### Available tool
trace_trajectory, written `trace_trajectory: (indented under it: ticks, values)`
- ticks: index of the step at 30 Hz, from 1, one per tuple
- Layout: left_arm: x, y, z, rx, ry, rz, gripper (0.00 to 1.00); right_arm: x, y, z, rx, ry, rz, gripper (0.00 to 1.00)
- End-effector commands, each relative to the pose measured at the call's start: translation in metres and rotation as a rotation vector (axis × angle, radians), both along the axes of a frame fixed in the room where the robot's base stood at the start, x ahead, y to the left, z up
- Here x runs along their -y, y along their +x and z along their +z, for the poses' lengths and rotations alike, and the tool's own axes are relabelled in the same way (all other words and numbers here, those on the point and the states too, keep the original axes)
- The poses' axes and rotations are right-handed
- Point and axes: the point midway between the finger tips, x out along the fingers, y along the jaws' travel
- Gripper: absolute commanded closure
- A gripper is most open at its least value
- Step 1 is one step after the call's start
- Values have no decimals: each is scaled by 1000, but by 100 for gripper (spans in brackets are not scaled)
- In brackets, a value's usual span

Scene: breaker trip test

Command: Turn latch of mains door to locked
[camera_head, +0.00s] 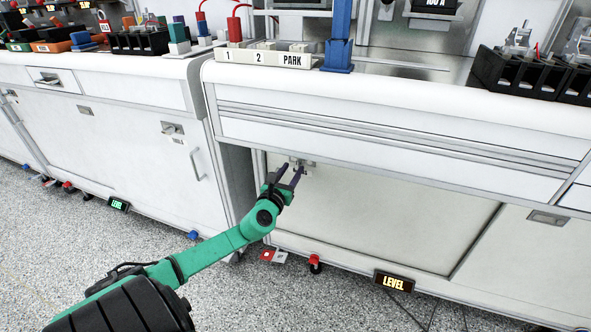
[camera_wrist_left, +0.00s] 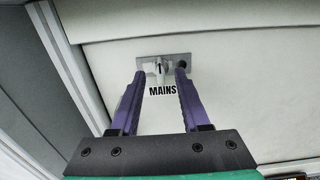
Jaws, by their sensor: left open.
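The mains door (camera_head: 375,215) is a pale panel low on the bench front, and it looks shut. Its latch (camera_wrist_left: 160,68) is a small metal handle on a grey plate above the word MAINS in the left wrist view. My left gripper (camera_head: 292,170) is open, its two dark purple fingers pointing at the plate. In the left wrist view the gripper (camera_wrist_left: 160,75) has one finger on each side of the latch handle; I cannot tell whether they touch it. In the head view the fingers partly hide the latch. My right gripper is not in view.
The bench drawer front (camera_head: 400,140) juts out just above the door. On the bench top stand a labelled block (camera_head: 262,57) and a blue post (camera_head: 339,40). The speckled floor in front looks mostly clear.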

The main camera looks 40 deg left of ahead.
Motion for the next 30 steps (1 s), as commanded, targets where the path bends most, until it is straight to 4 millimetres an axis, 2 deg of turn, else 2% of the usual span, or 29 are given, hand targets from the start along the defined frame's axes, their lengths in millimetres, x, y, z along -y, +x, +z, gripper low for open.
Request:
trace_trajectory:
  ticks: [3, 6, 14, 15, 17, 18, 30]
  values:
    - [-7, 18, -1, 3, -1, 2, 54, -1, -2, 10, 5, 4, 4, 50]
    - [-9, 26, -1, 1, -2, 0, 54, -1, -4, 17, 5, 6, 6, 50]
    - [-9, 27, -1, 0, -2, 0, 54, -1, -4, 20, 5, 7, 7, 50]
    - [-9, 27, -1, 0, -2, 0, 69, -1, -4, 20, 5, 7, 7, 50]
    - [-9, 27, -1, 0, -2, 0, 92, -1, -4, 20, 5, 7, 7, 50]
    - [-9, 27, -1, 0, -2, 0, 100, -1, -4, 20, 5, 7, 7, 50]
    - [-10, 27, -2, 10, -32, 0, 100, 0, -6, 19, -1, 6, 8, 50]
